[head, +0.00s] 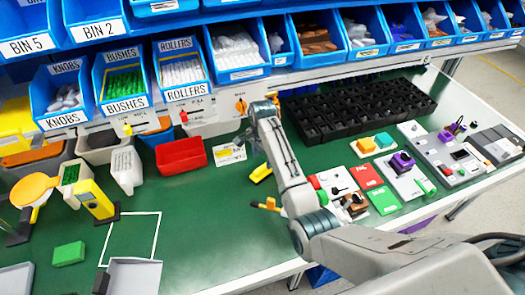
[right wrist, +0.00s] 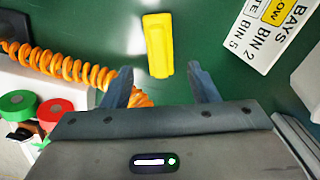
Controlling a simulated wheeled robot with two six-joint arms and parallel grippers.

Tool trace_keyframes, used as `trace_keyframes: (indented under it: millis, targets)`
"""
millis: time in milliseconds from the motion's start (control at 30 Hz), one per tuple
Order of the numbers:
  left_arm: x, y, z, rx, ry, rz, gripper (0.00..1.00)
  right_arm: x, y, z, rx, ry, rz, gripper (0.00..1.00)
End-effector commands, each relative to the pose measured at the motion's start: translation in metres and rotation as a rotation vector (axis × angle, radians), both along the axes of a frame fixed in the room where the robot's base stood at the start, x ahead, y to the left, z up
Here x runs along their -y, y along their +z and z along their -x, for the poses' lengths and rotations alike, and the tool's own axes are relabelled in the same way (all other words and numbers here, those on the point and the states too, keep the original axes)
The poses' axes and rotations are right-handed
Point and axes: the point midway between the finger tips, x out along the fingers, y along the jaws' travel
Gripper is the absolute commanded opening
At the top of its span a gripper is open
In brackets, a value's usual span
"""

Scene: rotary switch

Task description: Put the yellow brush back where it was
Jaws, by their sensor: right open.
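A yellow, bar-shaped object (head: 262,172), which looks like the yellow brush, lies on the green bench top; its bristles cannot be made out. In the right wrist view it shows as a yellow bar (right wrist: 158,45) ahead of the gap between my fingertips. My right gripper (head: 244,138) hangs above the bench close to it. In the right wrist view the right gripper (right wrist: 160,76) is open, with nothing between its fingers. My left gripper is not in view.
A label card (head: 229,153) lies beside the yellow object. An orange coil (right wrist: 60,65) and a box with red and green buttons (head: 338,190) are close by. A red bin (head: 181,157) and a white outline (head: 133,235) are to the left. The front middle is clear.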

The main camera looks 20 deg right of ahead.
Motion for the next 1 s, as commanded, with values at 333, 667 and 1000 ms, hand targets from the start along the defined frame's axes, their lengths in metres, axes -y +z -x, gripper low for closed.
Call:
trace_keyframes:
  millis: [333,667,1000]
  targets:
    - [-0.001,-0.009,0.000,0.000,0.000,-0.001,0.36,0.000,0.041,0.000,0.000,0.000,0.000,0.54]
    - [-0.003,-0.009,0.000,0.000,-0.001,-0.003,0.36,0.000,0.043,0.000,0.000,0.000,0.000,0.54]
    - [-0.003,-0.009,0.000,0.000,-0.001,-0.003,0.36,0.000,0.043,0.000,-0.001,0.000,0.000,0.54]
